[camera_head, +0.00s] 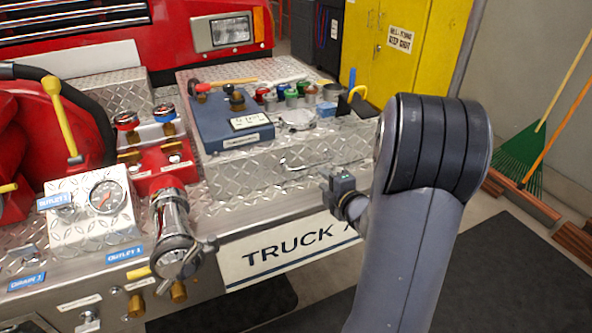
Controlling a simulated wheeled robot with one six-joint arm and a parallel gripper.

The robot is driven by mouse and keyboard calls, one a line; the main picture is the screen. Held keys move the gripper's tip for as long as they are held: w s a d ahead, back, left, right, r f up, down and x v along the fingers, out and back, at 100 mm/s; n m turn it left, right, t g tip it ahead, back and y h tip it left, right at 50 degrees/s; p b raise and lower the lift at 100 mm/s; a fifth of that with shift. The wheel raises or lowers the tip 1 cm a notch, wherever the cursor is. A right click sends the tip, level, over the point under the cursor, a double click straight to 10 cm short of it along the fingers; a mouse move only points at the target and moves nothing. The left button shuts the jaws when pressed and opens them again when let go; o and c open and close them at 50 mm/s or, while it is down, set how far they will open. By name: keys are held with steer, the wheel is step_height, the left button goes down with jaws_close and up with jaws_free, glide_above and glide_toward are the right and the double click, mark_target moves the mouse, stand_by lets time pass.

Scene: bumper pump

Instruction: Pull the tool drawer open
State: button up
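The tool drawer (252,178) is a silver diamond-plate front on the bumper, below a blue case. It looks shut. A small silver handle (291,164) sits near the middle of the drawer front. My gripper (332,187) is a small black tool in front of the drawer's right part. It is to the right of the handle and appears apart from it. My arm hides the drawer's right end, and the fingers are too small to tell open from shut.
The blue case (228,125), several coloured caps (284,92) and a blue block (326,110) rest on top of the drawer box. Left are a chrome outlet (172,225), a gauge panel (75,225) and red valves (160,165). A "TRUCK" sign (290,248) is below.

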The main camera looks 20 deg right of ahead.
mark_target(310, 167)
steer(key=w, duration=0.3)
steer(key=w+f, duration=0.1)
steer(key=w, duration=0.2)
steer(key=w+f, duration=0.1)
steer(key=w, duration=0.3)
steer(key=shift+a, duration=0.15)
steer(key=shift+c, duration=0.3)
steer(key=shift+s, duration=0.1)
jaws_close()
